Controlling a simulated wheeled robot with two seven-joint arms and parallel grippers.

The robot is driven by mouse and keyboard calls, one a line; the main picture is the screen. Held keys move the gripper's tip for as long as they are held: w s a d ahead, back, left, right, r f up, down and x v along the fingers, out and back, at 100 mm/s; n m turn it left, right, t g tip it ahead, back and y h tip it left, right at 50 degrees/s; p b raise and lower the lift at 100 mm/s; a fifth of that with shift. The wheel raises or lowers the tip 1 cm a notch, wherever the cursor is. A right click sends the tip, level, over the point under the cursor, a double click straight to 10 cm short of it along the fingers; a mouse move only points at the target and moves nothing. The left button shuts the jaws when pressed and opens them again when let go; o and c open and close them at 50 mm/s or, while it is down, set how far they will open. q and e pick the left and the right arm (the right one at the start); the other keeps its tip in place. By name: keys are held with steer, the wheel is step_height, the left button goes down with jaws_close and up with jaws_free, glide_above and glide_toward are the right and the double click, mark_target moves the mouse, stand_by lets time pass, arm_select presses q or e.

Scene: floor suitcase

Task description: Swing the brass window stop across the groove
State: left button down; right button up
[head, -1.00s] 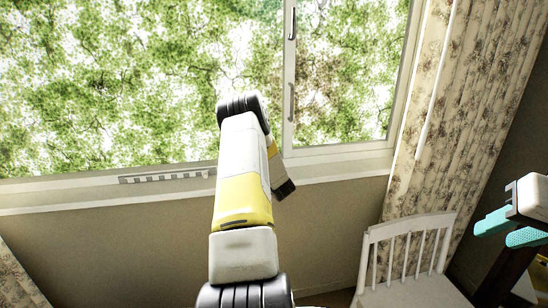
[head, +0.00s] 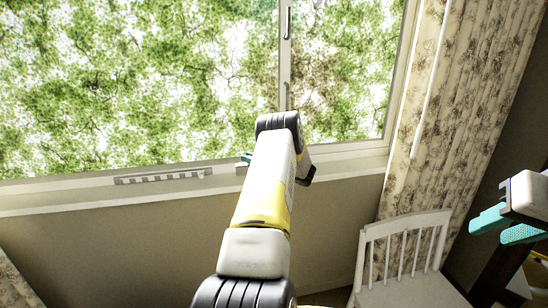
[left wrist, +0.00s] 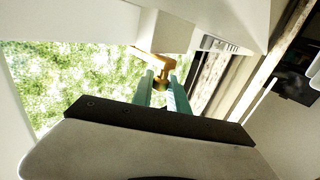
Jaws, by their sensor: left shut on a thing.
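The brass window stop (left wrist: 178,66) shows in the left wrist view as a bent golden piece with a knob end, beside the white window frame. My left gripper (left wrist: 163,84) has its teal fingers close around the knob end and is shut on it. In the head view a bit of teal finger (head: 246,157) shows at the sill, left of my arm; the stop is hidden there. I cannot clearly make out the groove. My right gripper (head: 503,228) is open and empty at the right edge of the head view.
The window sill (head: 60,198) runs across below the panes, with a grey slotted strip (head: 163,176) on it. A white chair (head: 405,262) stands at the lower right. A patterned curtain (head: 462,110) hangs right of the window.

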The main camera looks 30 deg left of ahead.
arm_select(q)
steer(key=shift+w+r, duration=0.1)
steer(key=shift+r, duration=0.05)
steer(key=c, duration=1.3)
jaws_free()
steer(key=d, duration=0.7)
steer(key=shift+s+d, duration=0.3)
steer(key=shift+d, duration=0.05)
steer(key=shift+d, duration=0.15)
